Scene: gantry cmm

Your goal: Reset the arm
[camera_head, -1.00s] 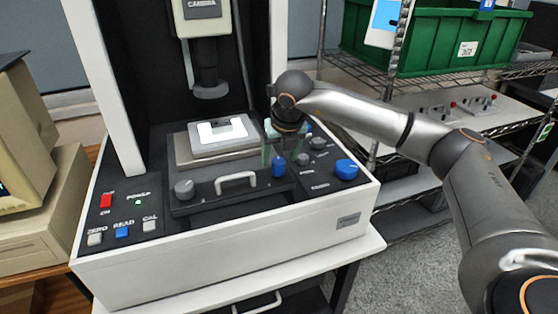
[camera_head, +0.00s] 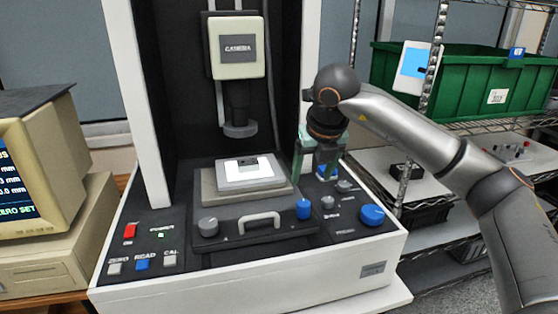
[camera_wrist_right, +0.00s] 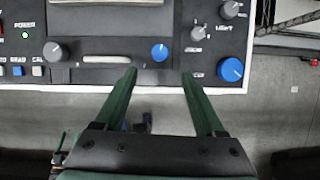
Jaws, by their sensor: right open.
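My right arm comes in from the right in the head view. Its gripper (camera_head: 313,168), with green fingers, hangs over the right side of the measuring machine's panel, right of the stage (camera_head: 205,190). In the right wrist view the gripper (camera_wrist_right: 160,75) is open, with nothing between its two fingers. The fingertips show over the panel's front edge, either side of the small blue knob (camera_wrist_right: 159,52). The large blue knob (camera_wrist_right: 231,69) is to their right. My left gripper is not in view.
The camera head (camera_head: 238,45) hangs above a light plate (camera_head: 248,170) on the stage. A beige monitor (camera_head: 35,170) stands at left. A wire rack with a green bin (camera_head: 460,88) and a tablet (camera_head: 413,68) stands at right, behind my arm.

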